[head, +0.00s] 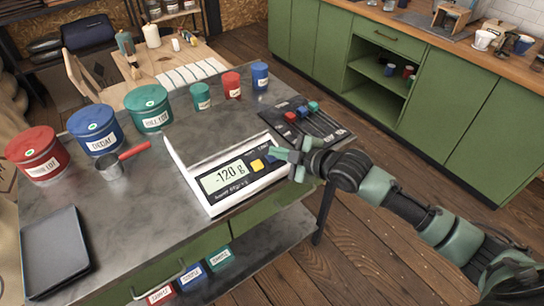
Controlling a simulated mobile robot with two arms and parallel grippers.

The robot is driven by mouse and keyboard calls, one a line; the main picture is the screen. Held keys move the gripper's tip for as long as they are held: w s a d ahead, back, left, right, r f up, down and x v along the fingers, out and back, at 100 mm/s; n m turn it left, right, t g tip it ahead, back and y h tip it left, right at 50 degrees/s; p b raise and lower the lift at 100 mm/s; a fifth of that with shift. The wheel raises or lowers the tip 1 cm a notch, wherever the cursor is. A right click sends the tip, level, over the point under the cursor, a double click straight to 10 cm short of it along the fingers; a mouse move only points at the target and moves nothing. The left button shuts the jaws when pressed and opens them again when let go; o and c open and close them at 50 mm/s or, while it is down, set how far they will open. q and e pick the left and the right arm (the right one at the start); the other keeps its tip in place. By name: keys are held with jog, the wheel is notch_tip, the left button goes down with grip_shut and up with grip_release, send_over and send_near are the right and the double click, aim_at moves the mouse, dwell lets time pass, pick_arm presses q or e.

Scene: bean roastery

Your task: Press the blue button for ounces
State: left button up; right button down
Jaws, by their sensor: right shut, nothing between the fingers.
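A white scale (225,190) stands at the front of the grey metal table, tilted in the picture. Its display (223,177) reads -120 g. A yellow button (257,165) sits right of the display. I cannot make out a blue button clearly; my right gripper covers the panel just right of the yellow one. My right gripper (279,155) is teal and shut with nothing in it. Its fingertips are over the right end of the scale's panel, close beside the yellow button. I cannot tell whether they touch the panel. My left gripper is not in view.
Red (37,153), blue (95,130) and green (147,107) tins stand left of the scale, with a red-handled scoop (111,166). Smaller tins (232,85) stand behind. A black rack (317,127) with coloured pieces is right of the scale. A dark tray (55,250) lies front left.

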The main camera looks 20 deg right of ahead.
dwell(0.4)
jog(key=shift+w+f, duration=0.15)
jog(key=shift+f, duration=0.2)
jog(key=shift+w+a+f+b, duration=0.1)
jog(key=shift+f+b, duration=0.2)
jog(key=shift+f, duration=0.15)
dwell(0.8)
jog(key=shift+r, duration=0.1)
jog(key=shift+s+r+p, duration=0.25)
jog(key=shift+r+p, duration=0.5)
jog(key=shift+p, duration=0.25)
jog(key=shift+r+p, duration=0.5)
jog(key=shift+p, duration=0.1)
jog(key=r+p, duration=0.1)
jog(key=s+r+p, duration=0.1)
jog(key=r+p, duration=0.1)
jog(key=p, duration=0.1)
jog(key=shift+s+d+r, duration=0.25)
jog(key=shift+d+r, duration=0.1)
jog(key=shift+d, duration=0.05)
